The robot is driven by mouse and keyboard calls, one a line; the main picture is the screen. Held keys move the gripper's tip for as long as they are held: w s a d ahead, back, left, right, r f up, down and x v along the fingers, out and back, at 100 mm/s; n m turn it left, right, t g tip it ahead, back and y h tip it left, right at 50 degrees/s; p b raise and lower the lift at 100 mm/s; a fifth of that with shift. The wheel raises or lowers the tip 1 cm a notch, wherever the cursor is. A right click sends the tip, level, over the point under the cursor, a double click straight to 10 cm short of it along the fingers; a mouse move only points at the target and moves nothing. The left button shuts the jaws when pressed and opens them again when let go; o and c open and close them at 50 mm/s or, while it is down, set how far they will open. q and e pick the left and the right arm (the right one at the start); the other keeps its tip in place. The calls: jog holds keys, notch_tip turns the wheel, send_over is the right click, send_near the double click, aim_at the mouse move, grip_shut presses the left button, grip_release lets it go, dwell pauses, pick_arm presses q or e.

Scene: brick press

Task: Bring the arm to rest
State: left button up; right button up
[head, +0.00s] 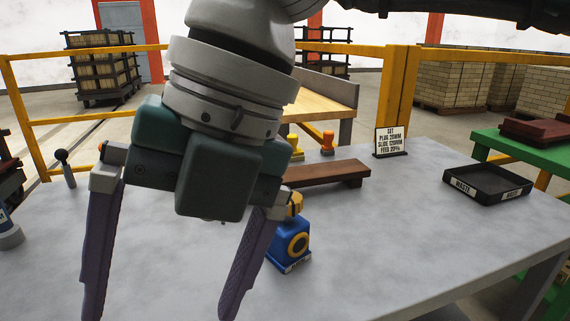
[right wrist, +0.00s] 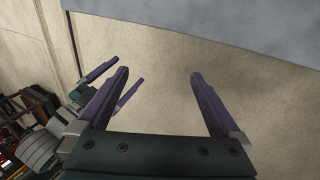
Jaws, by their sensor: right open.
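My right gripper (head: 160,300) hangs large in the front of the head view, over the grey table (head: 400,225). Its two purple fingers are wide apart with nothing between them. In the right wrist view its fingers (right wrist: 158,75) are also spread and empty, with bare floor behind them. My left gripper (right wrist: 129,70) shows small at the left of the right wrist view, partly hidden behind a right finger. Its fingers are apart and I see nothing between them. The left gripper does not show in the head view.
A blue device (head: 290,243) with a yellow ring stands close behind the right finger. A brown plank (head: 330,175), a sign (head: 391,141) and a black waste tray (head: 488,184) are on the table. A yellow rail (head: 400,100) runs behind. The table's right front is clear.

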jog(key=s+a+r+m+g+y, duration=0.25)
jog(key=s+a+r+y, duration=0.45)
jog(key=a+r+y, duration=0.55)
jog(key=w+d+r+m+t+y, duration=0.4)
jog(key=w+r+m+t+y, duration=0.25)
jog(key=r+m+t, duration=0.3)
jog(key=w+d+f+m+t+h, duration=0.3)
jog(key=w+d+m+t+h, duration=0.7)
jog(key=m+t, duration=0.35)
jog(key=w+d+f+m+g+h, duration=0.1)
jog(key=d+f+m+g+h, duration=0.1)
jog(key=d+f+m+h, duration=0.8)
jog(key=s+d+f+m+g+h, duration=0.2)
jog(key=s+d+f+g, duration=0.2)
jog(key=d+f, duration=0.5)
jog(key=s+d+f+g, duration=0.35)
jog(key=s+f, duration=0.25)
jog(key=s, duration=0.3)
jog(key=s+d+f+g, duration=0.2)
jog(key=s+f+g, duration=0.35)
jog(key=s, duration=0.45)
notch_tip(320, 180, up, 57)
jog(key=p, duration=5.7)
jog(key=shift+m+h, duration=0.35)
jog(key=shift+h, duration=0.05)
